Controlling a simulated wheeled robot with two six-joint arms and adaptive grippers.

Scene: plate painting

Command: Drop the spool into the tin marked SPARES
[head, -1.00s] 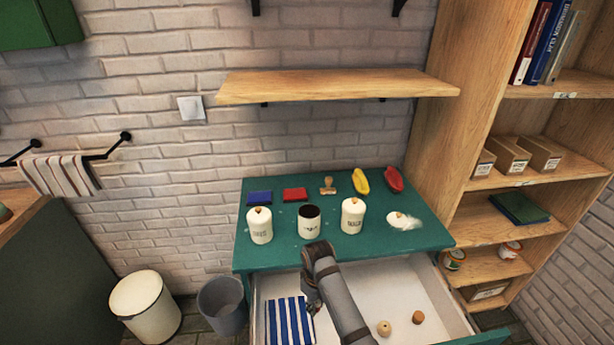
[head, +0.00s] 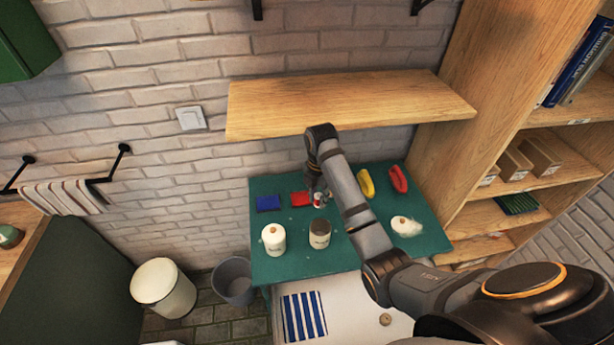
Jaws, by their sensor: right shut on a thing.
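My right gripper (head: 317,192) is above the back half of the green table top, pointing down. It is shut on a small red and white thing (head: 317,203), which looks like the spool. The open tin (head: 320,241), cream with a dark mouth, stands just in front of and below it. A lidded cream tin (head: 273,239) with an orange-brown knob stands to its left. The tin labels are too small to read. The third tin, seen earlier on the right, is hidden behind my arm. My left gripper is not in view.
A blue pad (head: 268,203), a red pad (head: 300,199), a yellow thing (head: 367,183) and a red thing (head: 398,179) line the table's back. A white fluffy item (head: 406,227) lies right. A wooden shelf (head: 270,106) overhangs. The open drawer holds a striped cloth (head: 304,315).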

